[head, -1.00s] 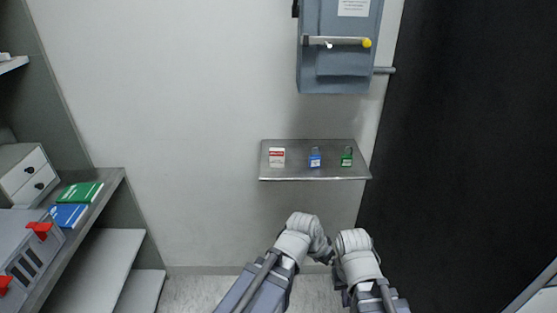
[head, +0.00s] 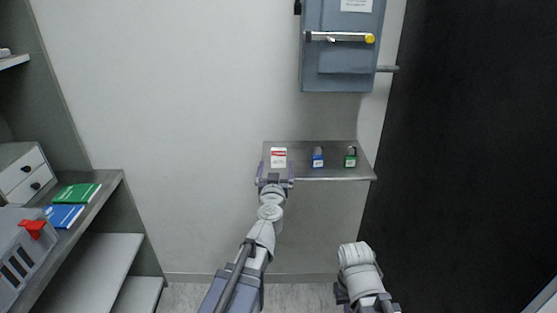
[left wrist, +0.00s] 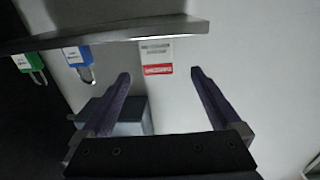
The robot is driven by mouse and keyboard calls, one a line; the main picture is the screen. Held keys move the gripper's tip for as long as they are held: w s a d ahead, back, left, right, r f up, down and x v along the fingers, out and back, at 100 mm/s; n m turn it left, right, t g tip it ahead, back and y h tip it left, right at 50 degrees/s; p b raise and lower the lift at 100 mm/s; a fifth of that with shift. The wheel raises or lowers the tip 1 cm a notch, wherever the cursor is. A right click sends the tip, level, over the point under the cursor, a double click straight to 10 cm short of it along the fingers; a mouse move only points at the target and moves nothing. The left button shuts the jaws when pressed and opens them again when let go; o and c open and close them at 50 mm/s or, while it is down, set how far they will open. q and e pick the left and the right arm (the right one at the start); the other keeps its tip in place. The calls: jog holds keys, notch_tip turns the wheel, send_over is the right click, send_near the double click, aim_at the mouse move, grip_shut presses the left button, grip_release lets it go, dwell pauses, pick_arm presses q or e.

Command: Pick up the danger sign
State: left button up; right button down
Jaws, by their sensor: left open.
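The danger sign (head: 278,157) is a small white tag with a red band at the left end of a metal wall shelf. In the left wrist view the sign (left wrist: 157,57) appears upside down at the shelf edge, between and beyond the two fingertips. My left gripper (head: 275,170) is open and empty just in front of the sign, its fingers on either side, with no contact visible. Its dark fingers also show spread in the left wrist view (left wrist: 160,74). My right arm is folded low, and its gripper jaws cannot be seen.
The metal shelf (head: 335,171) also holds a blue padlock (head: 318,158) and a green padlock (head: 350,157) right of the sign. A grey electrical box (head: 340,60) with a handle hangs above. A shelving unit (head: 110,186) stands at left.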

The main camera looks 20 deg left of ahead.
aim_at(278, 155)
pick_arm(q)
jog(key=shift+d+x, duration=0.1)
jog(key=shift+x, duration=1.85)
jog(key=shift+d+x, duration=0.15)
jog(key=shift+x, duration=1.85)
jog(key=shift+r, duration=0.15)
jog(key=shift+c, duration=0.7)
jog(key=c, duration=1.3)
jog(key=shift+r, duration=0.1)
notch_tip(278, 155, up, 10)
jog(key=p, duration=1)
